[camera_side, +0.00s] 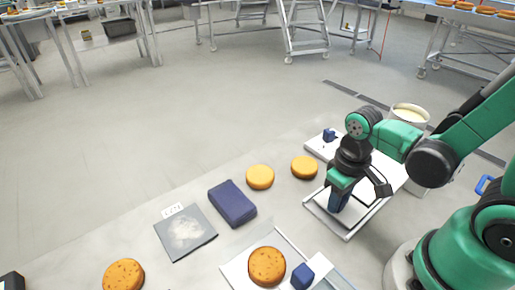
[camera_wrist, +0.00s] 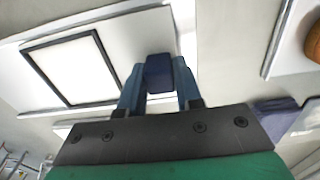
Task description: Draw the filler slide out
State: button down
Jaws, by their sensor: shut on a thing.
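My gripper (camera_side: 338,203) points down over a white tray-like station (camera_side: 347,237) at the right of the bench. In the wrist view my gripper (camera_wrist: 160,92) is shut on a dark blue knob (camera_wrist: 159,70), with a blue finger on each side. The knob stands at the edge of a white slide plate (camera_wrist: 125,38). A pale square with a dark frame (camera_wrist: 70,68) shows in the plate beside it. In the side view my gripper and arm hide the knob and much of the slide.
Another blue knob (camera_side: 302,275) stands by a round biscuit (camera_side: 267,266) at the front. A third blue knob (camera_side: 329,135) is behind my gripper. Two plain rounds (camera_side: 260,176), a navy pad (camera_side: 232,203) and a grey slab (camera_side: 186,238) lie left. A cream-filled tub (camera_side: 409,113) stands behind.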

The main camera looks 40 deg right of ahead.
jog(key=shift+a, duration=0.25)
jog(key=c, duration=0.6)
grip_release()
jog(key=shift+r, duration=0.1)
jog(key=shift+r, duration=2.7)
jog(key=w+r+t, duration=0.6)
jog(key=t, duration=0.1)
